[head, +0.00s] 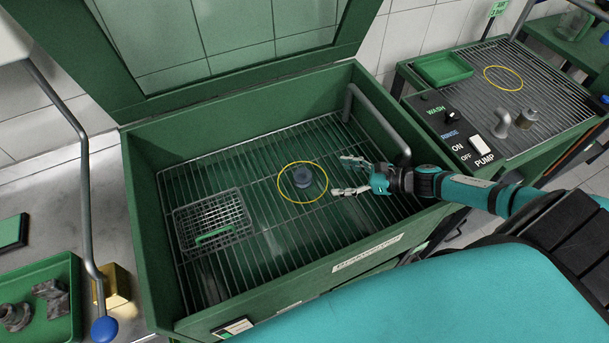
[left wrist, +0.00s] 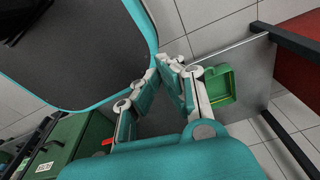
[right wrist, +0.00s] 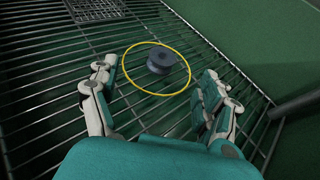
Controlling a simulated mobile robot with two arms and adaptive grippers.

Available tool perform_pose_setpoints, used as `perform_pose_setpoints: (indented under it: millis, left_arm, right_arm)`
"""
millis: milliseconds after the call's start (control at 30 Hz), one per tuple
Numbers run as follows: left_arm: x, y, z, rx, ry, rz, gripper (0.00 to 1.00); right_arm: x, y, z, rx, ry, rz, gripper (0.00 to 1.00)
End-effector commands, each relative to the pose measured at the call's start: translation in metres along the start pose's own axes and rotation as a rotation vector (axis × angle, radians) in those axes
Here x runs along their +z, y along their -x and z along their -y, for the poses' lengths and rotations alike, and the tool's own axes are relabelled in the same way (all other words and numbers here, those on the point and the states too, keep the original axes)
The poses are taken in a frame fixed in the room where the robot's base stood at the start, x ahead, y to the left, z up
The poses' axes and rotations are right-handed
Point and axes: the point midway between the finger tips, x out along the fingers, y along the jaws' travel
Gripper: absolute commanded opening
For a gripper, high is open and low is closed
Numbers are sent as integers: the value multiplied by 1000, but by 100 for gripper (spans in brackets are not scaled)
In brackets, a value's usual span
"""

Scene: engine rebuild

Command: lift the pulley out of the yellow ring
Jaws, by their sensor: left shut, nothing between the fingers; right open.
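The pulley (head: 303,176) is a small dark grey-blue round part. It sits on the wire rack inside the green wash tank, within the yellow ring (head: 281,194). My right gripper (head: 341,174) is open and empty just to the right of the pulley, with its fingers pointing at it. In the right wrist view the pulley (right wrist: 161,62) lies ahead of the open fingers, inside the yellow ring (right wrist: 133,83). My left gripper (left wrist: 168,67) is shut and empty; it shows only in the left wrist view, away from the tank.
A wire basket (head: 212,219) with a green handle stands on the rack (head: 265,225) to the left. A grey bent pipe (head: 375,118) rises at the tank's right side. The tank's green walls (head: 150,215) surround the rack. The lid (head: 245,75) is up.

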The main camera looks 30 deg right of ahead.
Motion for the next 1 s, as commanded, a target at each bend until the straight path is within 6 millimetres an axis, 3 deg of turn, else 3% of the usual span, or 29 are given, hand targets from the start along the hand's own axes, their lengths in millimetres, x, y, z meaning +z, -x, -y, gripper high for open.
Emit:
perform_pose_setpoints:
  millis: [100,233,500,733,1000]
  left_arm:
    - [20,-15,6,-8,-3,25,0]
    - [34,-21,8,-10,-3,46,0]
    - [30,-34,4,-6,-2,38,0]
    - [22,-37,4,-6,-2,25,0]
    - [21,-48,1,-1,-2,20,0]
  right_arm:
    - [-14,-7,1,0,3,0,80]
    - [-16,-21,1,0,4,3,80]
    - [-14,-65,1,-1,3,2,80]
    - [-14,-82,0,-1,2,2,80]
    - [-16,-120,0,-2,2,2,80]
